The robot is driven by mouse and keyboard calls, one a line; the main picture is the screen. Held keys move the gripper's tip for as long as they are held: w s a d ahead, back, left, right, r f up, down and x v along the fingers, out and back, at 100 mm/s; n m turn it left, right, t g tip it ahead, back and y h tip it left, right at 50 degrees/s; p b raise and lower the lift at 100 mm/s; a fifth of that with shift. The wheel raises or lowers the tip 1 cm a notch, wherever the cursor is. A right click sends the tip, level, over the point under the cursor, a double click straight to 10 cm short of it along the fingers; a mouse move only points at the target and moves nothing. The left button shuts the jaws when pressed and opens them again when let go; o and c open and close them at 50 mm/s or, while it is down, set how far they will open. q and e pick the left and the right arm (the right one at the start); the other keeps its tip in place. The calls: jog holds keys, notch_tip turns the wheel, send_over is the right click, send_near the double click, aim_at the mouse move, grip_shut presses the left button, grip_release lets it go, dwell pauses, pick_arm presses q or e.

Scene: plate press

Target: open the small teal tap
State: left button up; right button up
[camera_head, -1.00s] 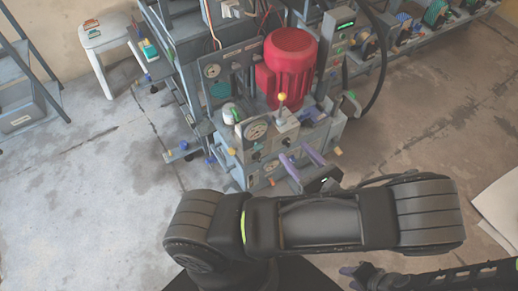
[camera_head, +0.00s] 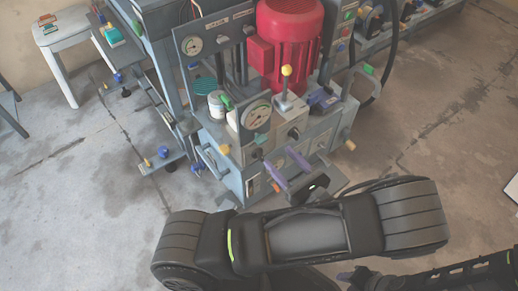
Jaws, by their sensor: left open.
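A teal round part (camera_head: 205,85) shows on the machine's left side, behind a white cylinder; I cannot tell for sure whether it is the small teal tap. My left gripper (camera_head: 279,157) is open, its two purple fingers apart, in front of the machine's lower front. It is below and to the right of the teal part, well apart from it. I cannot tell whether the fingers touch anything. My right gripper (camera_head: 360,276) is low at the bottom, partly cut off, and its jaws are not clear.
The press has a red motor (camera_head: 290,45), a yellow-knobbed lever (camera_head: 286,72), a dial gauge (camera_head: 256,115) and a green handle (camera_head: 226,101). A white stool (camera_head: 62,38) stands at the back left. The floor (camera_head: 70,180) at left is clear.

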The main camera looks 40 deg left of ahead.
aim_at(264, 142)
pick_arm(q)
jog(key=shift+a, duration=0.15)
jog(key=b+x, duration=0.1)
jog(key=x, duration=0.6)
jog(key=shift+w+a, duration=0.15)
jog(key=shift+a, duration=0.15)
grip_shut()
dwell(0.6)
